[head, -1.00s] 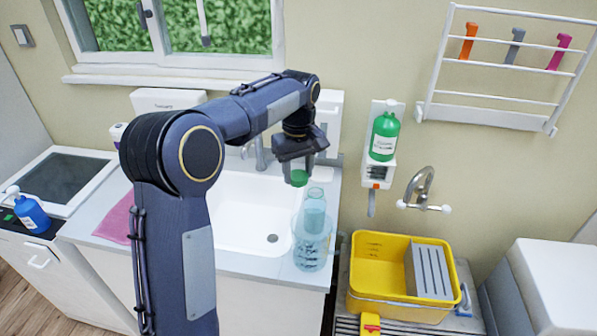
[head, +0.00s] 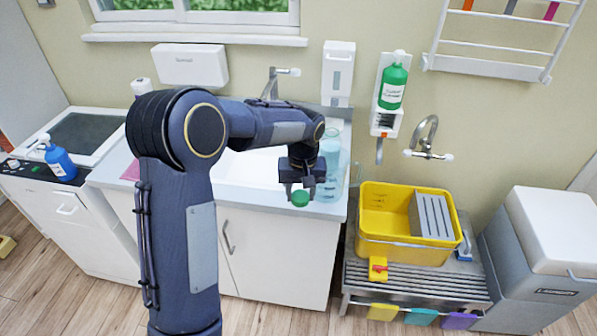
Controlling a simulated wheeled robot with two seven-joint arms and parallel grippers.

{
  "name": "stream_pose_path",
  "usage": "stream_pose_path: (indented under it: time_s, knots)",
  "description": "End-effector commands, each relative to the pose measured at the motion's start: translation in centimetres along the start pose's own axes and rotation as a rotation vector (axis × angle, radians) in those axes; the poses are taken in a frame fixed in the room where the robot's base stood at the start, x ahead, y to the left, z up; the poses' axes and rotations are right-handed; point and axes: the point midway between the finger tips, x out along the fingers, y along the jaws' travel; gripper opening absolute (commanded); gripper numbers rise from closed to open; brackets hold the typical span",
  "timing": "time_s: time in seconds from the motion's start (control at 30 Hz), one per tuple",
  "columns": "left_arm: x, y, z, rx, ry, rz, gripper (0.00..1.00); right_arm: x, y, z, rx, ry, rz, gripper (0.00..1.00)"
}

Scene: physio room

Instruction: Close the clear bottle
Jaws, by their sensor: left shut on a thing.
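The clear bottle (head: 331,165) stands upright at the right front corner of the sink counter, tinted pale blue. My left gripper (head: 301,190) points down just left of and in front of the bottle, at the counter's front edge. It is shut on a green cap (head: 300,198), which shows below the fingers. The cap is apart from the bottle's mouth and lower than it. The arm hides part of the bottle's left side. My right gripper is not in view.
A tap (head: 272,83) stands behind the white sink (head: 250,168). A green bottle (head: 393,82) hangs in a wall holder to the right. A yellow tub (head: 385,239) stands on a slatted stand at right. A blue spray bottle (head: 58,160) stands far left.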

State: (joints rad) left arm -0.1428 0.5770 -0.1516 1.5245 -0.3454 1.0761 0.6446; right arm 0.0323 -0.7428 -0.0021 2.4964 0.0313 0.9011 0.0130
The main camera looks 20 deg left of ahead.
Motion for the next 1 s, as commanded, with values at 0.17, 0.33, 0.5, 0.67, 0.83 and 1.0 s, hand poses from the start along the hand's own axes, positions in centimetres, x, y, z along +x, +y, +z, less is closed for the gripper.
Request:
stream_pose_path:
  time_s: [0.17, 0.33, 0.5, 0.67, 0.83, 1.0]
  knots:
    - [6.8, 0.3, 3.0, 0.189, -0.008, 0.002, 0.17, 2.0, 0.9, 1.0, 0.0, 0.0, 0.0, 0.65]
    - [11.7, 0.5, 6.2, 0.374, -0.011, 0.02, 0.17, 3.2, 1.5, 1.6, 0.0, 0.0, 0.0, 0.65]
    - [13.4, 0.6, 7.7, 0.455, -0.009, 0.034, 0.17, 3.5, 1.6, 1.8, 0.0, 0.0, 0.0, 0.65]
    - [13.4, 0.5, 7.8, 0.463, -0.008, 0.035, 0.17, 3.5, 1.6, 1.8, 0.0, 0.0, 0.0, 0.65]
    - [13.4, 0.5, 7.8, 0.461, -0.009, 0.035, 0.17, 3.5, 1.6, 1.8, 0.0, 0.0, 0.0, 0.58]
    - [13.4, 0.5, 7.7, 0.46, -0.009, 0.034, 0.17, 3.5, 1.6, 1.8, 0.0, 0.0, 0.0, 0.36]
